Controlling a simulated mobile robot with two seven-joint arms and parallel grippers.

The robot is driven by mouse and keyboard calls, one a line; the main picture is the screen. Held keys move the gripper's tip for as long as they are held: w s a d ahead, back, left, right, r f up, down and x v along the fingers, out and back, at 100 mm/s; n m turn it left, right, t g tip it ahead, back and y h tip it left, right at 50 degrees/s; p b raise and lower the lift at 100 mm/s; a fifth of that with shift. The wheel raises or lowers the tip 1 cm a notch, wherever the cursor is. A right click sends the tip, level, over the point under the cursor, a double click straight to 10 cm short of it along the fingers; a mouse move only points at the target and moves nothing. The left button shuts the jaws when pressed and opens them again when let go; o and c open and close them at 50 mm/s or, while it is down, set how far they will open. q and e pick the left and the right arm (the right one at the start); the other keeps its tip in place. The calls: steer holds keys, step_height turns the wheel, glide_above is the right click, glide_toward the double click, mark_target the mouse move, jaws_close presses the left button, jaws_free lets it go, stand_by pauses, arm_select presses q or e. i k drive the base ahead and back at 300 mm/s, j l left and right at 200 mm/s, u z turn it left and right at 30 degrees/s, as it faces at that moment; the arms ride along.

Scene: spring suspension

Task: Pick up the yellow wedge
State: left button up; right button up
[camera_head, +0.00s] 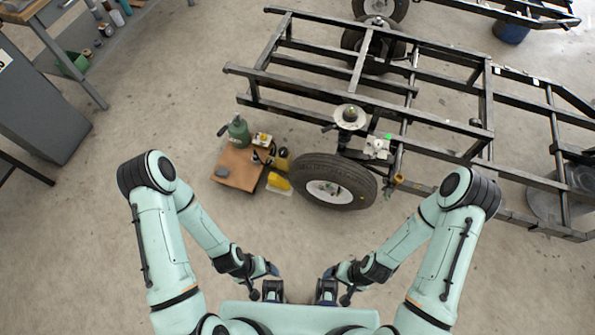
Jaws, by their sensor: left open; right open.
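The yellow wedge (279,182) lies low near the floor, just left of the black tyre with a white rim (335,185) and beside the right edge of a brown board (239,168). My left gripper (272,291) is open and empty, close in front of my body and well below the wedge in the picture. My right gripper (327,291) is open and empty beside it, also well away from the wedge. The fingers of both grippers are small and dark, and partly hidden.
A green canister (237,132) and small yellow and black items (263,138) stand by the board. A black metal trailer frame (440,112) fills the upper right. A grey cabinet (40,105) and workbench stand at the left. The floor between my arms and the wedge is clear.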

mark_target(274, 180)
steer(key=i+j+u, duration=0.2)
steer(key=i+u, duration=0.95)
